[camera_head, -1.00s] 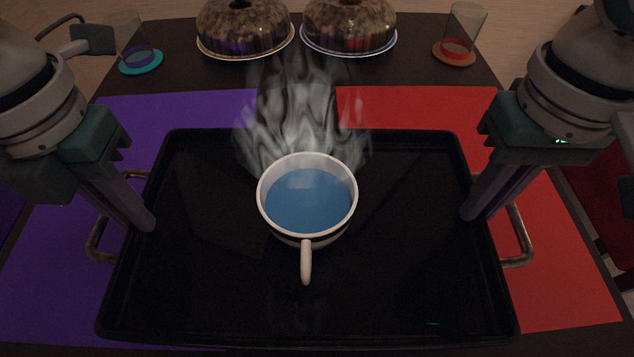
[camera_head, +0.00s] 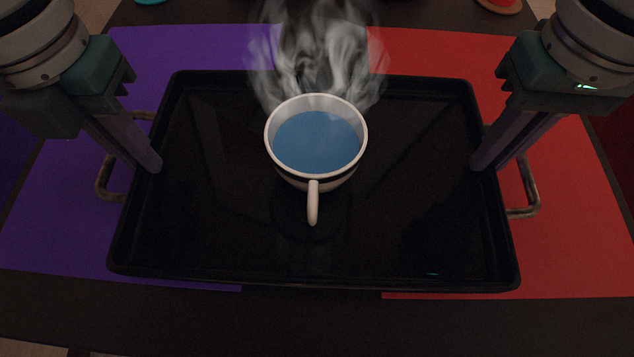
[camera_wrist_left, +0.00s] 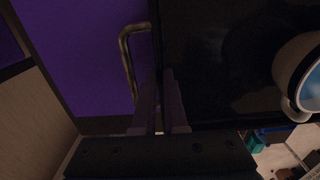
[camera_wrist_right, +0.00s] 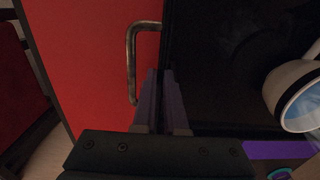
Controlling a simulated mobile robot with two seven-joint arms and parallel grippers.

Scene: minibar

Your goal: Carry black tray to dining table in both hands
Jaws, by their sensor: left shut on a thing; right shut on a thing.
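The black tray (camera_head: 230,255) is in the middle of the head view, over the dark dining table (camera_head: 300,320). A white cup (camera_head: 313,185) of blue liquid stands upright on it, steaming, handle toward me. My left gripper (camera_head: 152,168) is shut on the tray's left rim beside the metal handle (camera_head: 104,178). My right gripper (camera_head: 482,165) is shut on the right rim beside the other handle (camera_head: 530,190). The wrist views show the left fingers (camera_wrist_left: 160,100) and right fingers (camera_wrist_right: 162,100) on either side of the rim. Whether the tray touches the table is unclear.
A purple mat (camera_head: 60,220) lies on the left of the table and a red mat (camera_head: 575,240) on the right, both partly under the tray. At the far edge, a teal coaster (camera_head: 150,2) and an orange coaster (camera_head: 500,5) are partly visible.

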